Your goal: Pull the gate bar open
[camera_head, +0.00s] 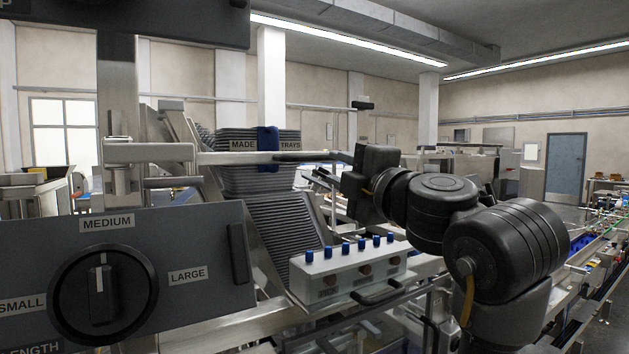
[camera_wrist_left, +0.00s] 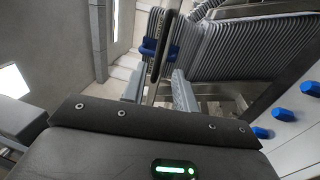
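The gate bar (camera_head: 240,157) is a pale metal bar running level from the bracket on the left, across the front of the stacked dark trays, below the label "MADE TRAYS". Its right end is dark and meets my left gripper (camera_head: 338,157), whose dark body and arm fill the right middle of the head view. In the left wrist view the bar (camera_wrist_left: 167,40) is a thin dark rod that comes down between the two grey fingers of my left gripper (camera_wrist_left: 159,90). The fingers stand apart with a gap on each side of the rod. My right gripper is out of view.
A grey panel (camera_head: 210,222) with a size dial fills the lower left. A pale control box (camera_head: 345,268) with blue knobs stands below the gripper. Grey trays (camera_head: 275,222) are stacked in a sloping chute. A conveyor line runs along the right.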

